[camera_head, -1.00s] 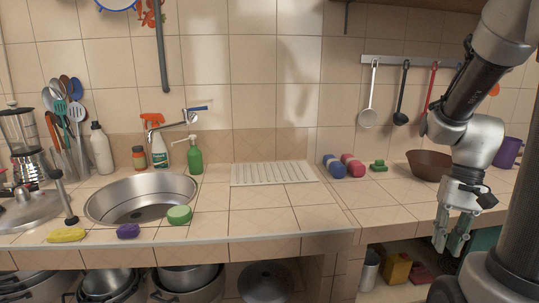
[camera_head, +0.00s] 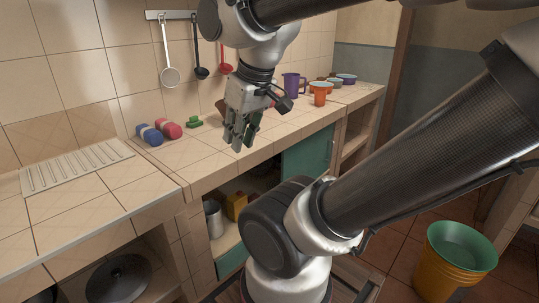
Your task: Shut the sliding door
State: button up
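The green sliding door (camera_head: 308,158) is under the counter, to the right of an open cabinet bay. The bay to its left is uncovered, showing a metal pot (camera_head: 213,218) and a yellow box (camera_head: 236,205) inside. My arm hides part of the door's lower side. My gripper (camera_head: 243,144) points down in front of the counter edge in the picture, up and left of the door. Its fingers are apart with nothing between them, and it appears clear of the door.
Blue and pink rolls (camera_head: 158,132), a green sponge (camera_head: 194,122), a purple jug (camera_head: 293,86) and an orange cup (camera_head: 320,92) stand on the counter (camera_head: 190,165). A yellow bucket with a green basin (camera_head: 458,255) stands on the floor at right. Ladles hang on the wall.

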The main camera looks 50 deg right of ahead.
aim_at(310, 157)
jog(key=z, duration=1.65)
jog(key=i+l, duration=0.3)
jog(key=i, duration=0.15)
jog(key=i+l+z, duration=0.1)
jog(key=i+l, duration=0.25)
jog(key=i, duration=0.1)
